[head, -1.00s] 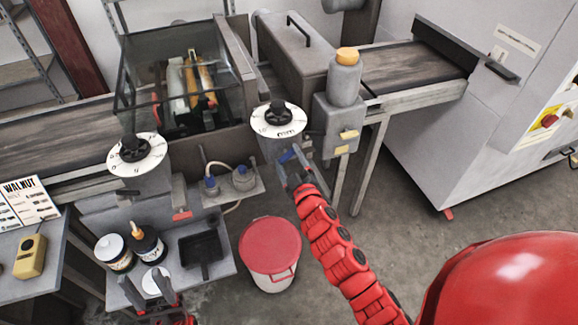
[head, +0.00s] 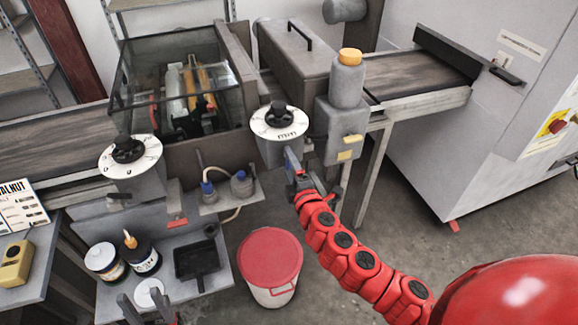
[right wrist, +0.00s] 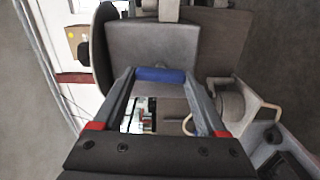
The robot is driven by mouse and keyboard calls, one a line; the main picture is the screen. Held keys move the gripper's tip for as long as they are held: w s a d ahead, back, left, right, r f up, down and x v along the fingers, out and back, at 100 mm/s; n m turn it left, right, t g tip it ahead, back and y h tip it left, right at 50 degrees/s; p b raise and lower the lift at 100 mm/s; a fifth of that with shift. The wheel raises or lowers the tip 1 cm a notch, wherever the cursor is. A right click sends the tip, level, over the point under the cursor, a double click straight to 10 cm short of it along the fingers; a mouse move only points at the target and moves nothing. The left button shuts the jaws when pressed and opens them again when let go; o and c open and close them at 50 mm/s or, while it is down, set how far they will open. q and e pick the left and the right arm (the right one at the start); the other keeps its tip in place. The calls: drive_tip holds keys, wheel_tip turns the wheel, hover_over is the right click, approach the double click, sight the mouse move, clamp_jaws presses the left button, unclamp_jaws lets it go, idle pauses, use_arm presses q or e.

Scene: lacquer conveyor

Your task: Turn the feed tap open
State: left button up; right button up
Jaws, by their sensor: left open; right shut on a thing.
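The feed tap seems to be the small valve with a blue handle below the right dial; its blue grip (right wrist: 160,75) lies across between my fingertips in the right wrist view. My left gripper (head: 148,308) is open at the bottom of the head view, by a white disc (head: 150,292).
The right dial (head: 279,121) sits directly above my right gripper. A grey pump unit (head: 342,120) stands close to its right. A red-lidded bucket (head: 269,258) stands on the floor below. Cans (head: 104,261) and a black tray (head: 196,260) sit on the lower shelf.

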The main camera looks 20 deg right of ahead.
drive_tip(key=shift+n, duration=0.4)
drive_tip(key=o, duration=1.3)
drive_tip(key=shift+s, duration=0.15)
drive_tip(key=s+p, duration=0.3)
drive_tip(key=s, duration=1.4)
drive_tip(key=shift+d+p, duration=0.3)
drive_tip(key=shift+p, duration=0.05)
